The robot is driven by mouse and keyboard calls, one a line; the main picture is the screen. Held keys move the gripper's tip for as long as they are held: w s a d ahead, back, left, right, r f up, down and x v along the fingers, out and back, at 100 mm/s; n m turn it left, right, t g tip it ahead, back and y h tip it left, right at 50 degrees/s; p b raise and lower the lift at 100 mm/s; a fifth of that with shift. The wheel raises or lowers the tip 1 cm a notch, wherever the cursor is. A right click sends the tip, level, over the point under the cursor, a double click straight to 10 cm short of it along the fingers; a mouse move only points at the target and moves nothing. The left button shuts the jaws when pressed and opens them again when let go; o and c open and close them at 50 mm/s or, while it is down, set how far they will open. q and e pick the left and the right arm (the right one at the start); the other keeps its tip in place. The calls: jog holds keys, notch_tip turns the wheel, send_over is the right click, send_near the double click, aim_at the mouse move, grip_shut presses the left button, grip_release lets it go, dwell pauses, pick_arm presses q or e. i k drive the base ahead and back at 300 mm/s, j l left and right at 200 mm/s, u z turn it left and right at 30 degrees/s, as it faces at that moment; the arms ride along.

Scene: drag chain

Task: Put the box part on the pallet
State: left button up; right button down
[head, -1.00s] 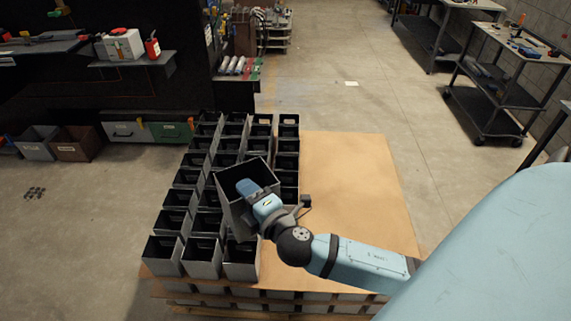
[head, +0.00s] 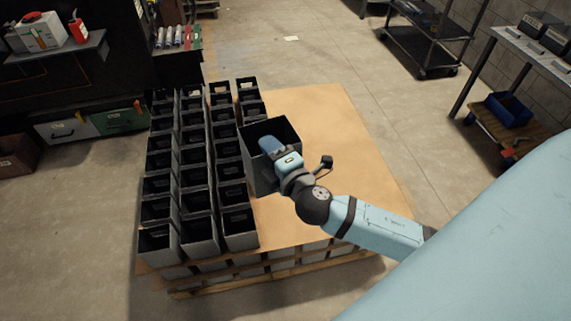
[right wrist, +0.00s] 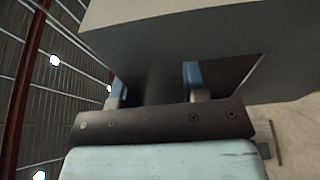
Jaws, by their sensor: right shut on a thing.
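My right gripper (head: 269,147) is shut on a dark grey open-topped box part (head: 286,129), which sits beside the right side of the box rows in the head view. The box also fills the top of the right wrist view (right wrist: 180,45), with the two blue-tipped fingers (right wrist: 155,80) at its wall. I cannot tell whether its base touches the sheet. The pallet (head: 345,165) has a brown sheet on top and wooden boards at its front edge. Several like boxes (head: 205,235) stand upright in rows on its left part. My left gripper is not in view.
The right part of the pallet top is bare. Dark shelving with a green drawer (head: 120,117) is at the upper left.

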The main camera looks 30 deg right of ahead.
aim_at(278, 219)
jog(key=j+z, duration=0.25)
jog(key=j, duration=0.15)
jog(key=i+j+z, duration=0.1)
jog(key=j+z, duration=0.2)
jog(key=j, duration=0.15)
jog(key=k+j+z, duration=0.1)
jog(key=j+z, duration=0.2)
jog(key=j, duration=0.55)
